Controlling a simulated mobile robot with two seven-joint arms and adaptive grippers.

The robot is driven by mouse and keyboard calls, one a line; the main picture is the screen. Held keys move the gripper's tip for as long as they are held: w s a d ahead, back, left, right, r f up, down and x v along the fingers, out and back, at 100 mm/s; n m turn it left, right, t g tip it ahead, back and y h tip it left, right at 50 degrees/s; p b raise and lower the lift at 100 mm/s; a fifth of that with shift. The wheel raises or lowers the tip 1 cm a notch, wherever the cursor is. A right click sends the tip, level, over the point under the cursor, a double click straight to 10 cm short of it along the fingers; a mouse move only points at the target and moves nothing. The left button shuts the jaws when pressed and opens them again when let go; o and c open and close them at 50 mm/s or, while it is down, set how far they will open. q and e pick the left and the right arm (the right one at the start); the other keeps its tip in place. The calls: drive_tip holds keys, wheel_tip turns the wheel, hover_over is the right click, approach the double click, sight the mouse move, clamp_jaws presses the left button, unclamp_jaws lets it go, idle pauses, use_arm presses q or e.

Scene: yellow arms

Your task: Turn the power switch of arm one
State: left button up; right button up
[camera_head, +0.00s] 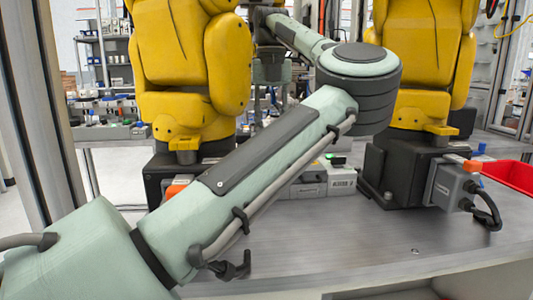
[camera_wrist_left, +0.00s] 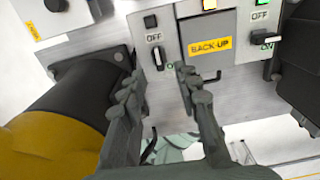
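A grey control panel (camera_wrist_left: 226,22) fills the top of the left wrist view. Its left switch (camera_wrist_left: 158,58) has a small dark and white lever beside an OFF label. A second switch (camera_wrist_left: 264,37) with an OFF label sits at the right. A yellow BACK-UP label (camera_wrist_left: 210,47) lies between them. My left gripper (camera_wrist_left: 158,76) is open, its fingers apart on either side of the left switch in the picture; I cannot tell whether they touch the panel. In the head view my left arm crosses the picture and its gripper is hidden. My right gripper is not in view.
Two yellow robot arms (camera_head: 179,75) (camera_head: 421,60) stand on dark bases above a grey table (camera_head: 390,235). Small control boxes (camera_head: 340,178) sit between the bases. The front of the table is clear.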

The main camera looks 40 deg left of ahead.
use_arm(q)
wheel_tip(320, 180, down, 6)
drive_tip(key=shift+a+f, duration=0.1)
drive_tip(key=shift+f, duration=0.05)
drive_tip(key=shift+c, duration=0.3)
clamp_jaws()
